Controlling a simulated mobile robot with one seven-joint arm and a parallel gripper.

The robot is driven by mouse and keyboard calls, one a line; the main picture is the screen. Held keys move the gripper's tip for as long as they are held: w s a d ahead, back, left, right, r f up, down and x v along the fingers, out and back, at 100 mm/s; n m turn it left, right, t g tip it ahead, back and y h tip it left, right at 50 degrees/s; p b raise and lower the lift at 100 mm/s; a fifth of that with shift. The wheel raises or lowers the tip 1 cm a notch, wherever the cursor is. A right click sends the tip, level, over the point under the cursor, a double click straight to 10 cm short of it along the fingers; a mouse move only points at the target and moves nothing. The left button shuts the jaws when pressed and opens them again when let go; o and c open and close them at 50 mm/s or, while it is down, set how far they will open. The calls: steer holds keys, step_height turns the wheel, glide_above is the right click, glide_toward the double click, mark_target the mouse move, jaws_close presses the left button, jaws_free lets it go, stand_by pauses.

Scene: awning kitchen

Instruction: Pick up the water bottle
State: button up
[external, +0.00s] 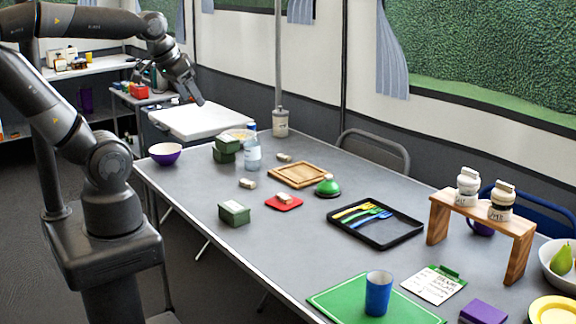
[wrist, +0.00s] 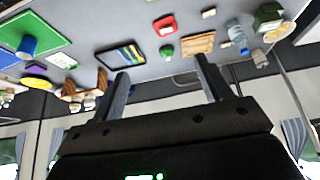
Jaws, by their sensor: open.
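The water bottle (external: 252,154) is clear with a bluish label. It stands upright on the grey table, beside the stacked green containers. It also shows in the wrist view (wrist: 237,36), at the upper right. My gripper (external: 190,97) is raised above the table's far left end, over a white surface in the picture, well apart from the bottle. In the wrist view my gripper (wrist: 163,67) has its two fingers spread, with nothing between them.
A purple bowl (external: 166,153), a wooden board (external: 299,174), a green-topped item (external: 327,186) and a black tray (external: 374,236) are also on the table. A pole (external: 279,60) rises behind.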

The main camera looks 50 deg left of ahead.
steer(key=shift+c, duration=0.2)
steer(key=n+g+y, duration=0.2)
steer(key=n, duration=0.5)
glide_above(251, 124)
steer(key=s+d, duration=0.2)
step_height(251, 124, down, 15)
steer(key=x, duration=0.4)
steer(key=shift+s+f, duration=0.1)
steer(key=shift+f, duration=0.3)
steer(key=shift+a+x, duration=0.15)
steer(key=shift+x, duration=1.4)
steer(key=shift+a+x, duration=0.15)
steer(key=shift+x, duration=1.4)
steer(key=shift+c, duration=0.6)
steer(key=c, duration=1.2)
